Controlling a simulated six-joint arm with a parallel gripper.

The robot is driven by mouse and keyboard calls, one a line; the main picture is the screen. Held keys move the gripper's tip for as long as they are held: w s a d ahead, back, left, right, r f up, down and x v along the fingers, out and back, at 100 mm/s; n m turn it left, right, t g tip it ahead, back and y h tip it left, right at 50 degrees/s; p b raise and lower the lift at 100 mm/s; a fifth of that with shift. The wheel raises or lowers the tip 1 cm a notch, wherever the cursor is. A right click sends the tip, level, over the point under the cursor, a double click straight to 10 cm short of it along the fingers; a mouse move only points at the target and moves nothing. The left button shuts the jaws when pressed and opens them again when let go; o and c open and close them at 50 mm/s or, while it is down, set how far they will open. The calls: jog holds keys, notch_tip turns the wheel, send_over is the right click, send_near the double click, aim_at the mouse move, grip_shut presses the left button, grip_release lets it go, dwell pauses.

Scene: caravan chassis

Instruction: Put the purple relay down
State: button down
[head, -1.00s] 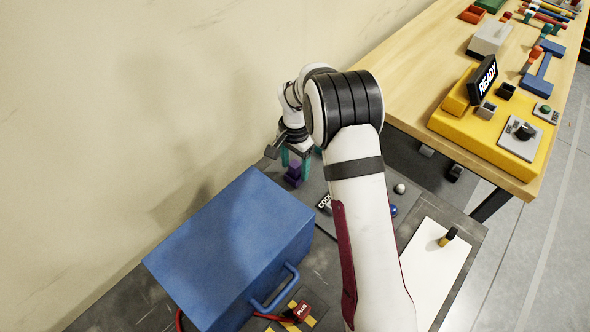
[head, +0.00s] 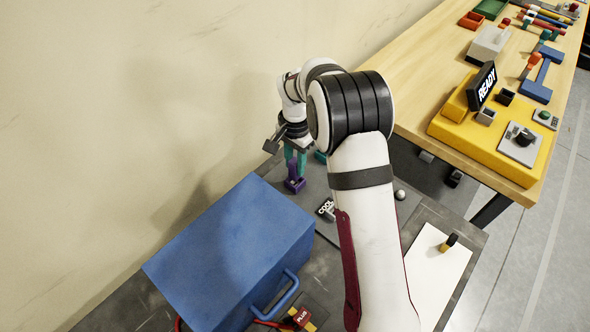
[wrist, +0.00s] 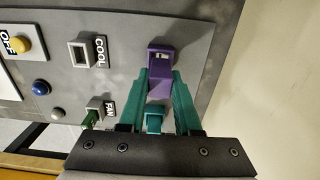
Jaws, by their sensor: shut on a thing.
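My gripper (wrist: 160,82) has teal fingers shut on a purple relay (wrist: 158,84). The fingers point down at the dark grey panel, close to the wall. Just past the fingertips is a purple socket (wrist: 162,54) with a pale patch in its mouth. It also shows in the head view (head: 296,186), low under the fingers. The relay stands at or right beside this socket; I cannot tell whether it sits in it. A teal block (wrist: 154,121) shows beyond the gap between my fingers.
The panel has a COOL socket (wrist: 82,54), a FAN socket (wrist: 95,108) with a green piece, and an OFF button (wrist: 22,45). A large blue case (head: 235,240) stands near. A white sheet (head: 432,265) lies to the right. A wooden table (head: 425,90) is behind.

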jog(key=s+d+r, duration=0.5)
jog(key=d+r, duration=0.3)
jog(key=d, duration=0.3)
jog(key=s+d, duration=1.2)
jog(key=d, duration=0.3)
jog(key=s+d+f, duration=0.1)
jog(key=s+d, duration=0.1)
jog(key=s, duration=0.8)
jog(key=s+d, duration=0.3)
jog(key=s, duration=0.8)
send_near(428, 274)
jog(key=shift+s+f, duration=0.1)
notch_tip(428, 274, down, 3)
jog(key=shift+f, duration=0.5)
